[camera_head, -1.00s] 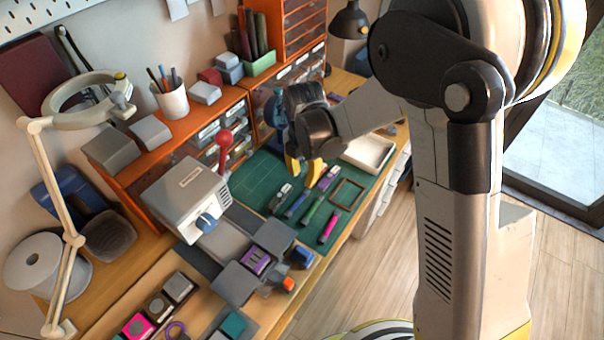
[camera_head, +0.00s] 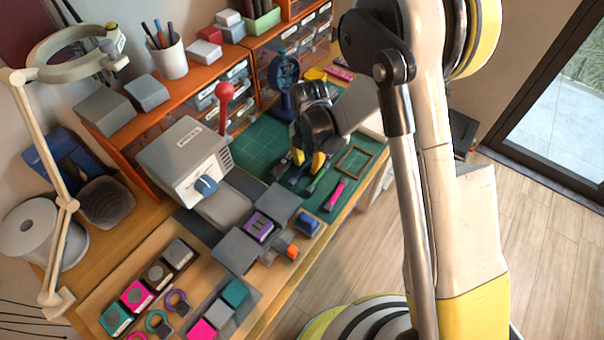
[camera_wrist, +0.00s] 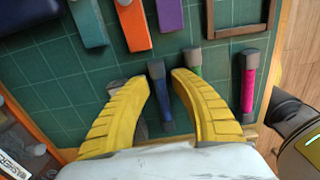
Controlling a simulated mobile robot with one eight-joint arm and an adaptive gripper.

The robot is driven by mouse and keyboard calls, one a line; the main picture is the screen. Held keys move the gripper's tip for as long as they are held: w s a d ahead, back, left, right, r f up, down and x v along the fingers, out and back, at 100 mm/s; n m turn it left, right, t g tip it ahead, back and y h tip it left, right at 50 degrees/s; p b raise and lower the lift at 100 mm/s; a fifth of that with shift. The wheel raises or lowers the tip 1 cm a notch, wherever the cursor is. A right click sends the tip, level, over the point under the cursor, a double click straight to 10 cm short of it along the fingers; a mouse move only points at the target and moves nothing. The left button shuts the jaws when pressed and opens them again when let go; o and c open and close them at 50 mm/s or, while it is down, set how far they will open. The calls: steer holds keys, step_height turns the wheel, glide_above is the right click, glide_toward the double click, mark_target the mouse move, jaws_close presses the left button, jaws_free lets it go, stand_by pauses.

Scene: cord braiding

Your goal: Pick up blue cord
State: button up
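My gripper (camera_head: 309,163) is open, with its two yellow fingers pointing down over the green mat (camera_head: 263,139). In the wrist view, the dark blue cord (camera_wrist: 162,105), with a grey end, lies between the open fingers (camera_wrist: 160,81). The fingers are not closed on it, and I cannot tell whether either touches it. In the head view, the fingers largely hide the blue cord. A green cord (camera_wrist: 193,58) lies just right of it, partly behind the right finger. A pink cord (camera_wrist: 248,88) lies farther right. A pale-ended cord (camera_wrist: 114,86) is mostly hidden behind the left finger.
Teal (camera_wrist: 88,24), orange (camera_wrist: 133,24) and purple (camera_wrist: 170,13) pieces lie beyond the fingertips. A brown frame (camera_head: 356,160) lies right of the gripper. A grey machine with a red-knobbed lever (camera_head: 224,92) stands to the left. Orange drawer units (camera_head: 247,98) are behind.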

jaws_close()
steer(key=shift+r, duration=0.15)
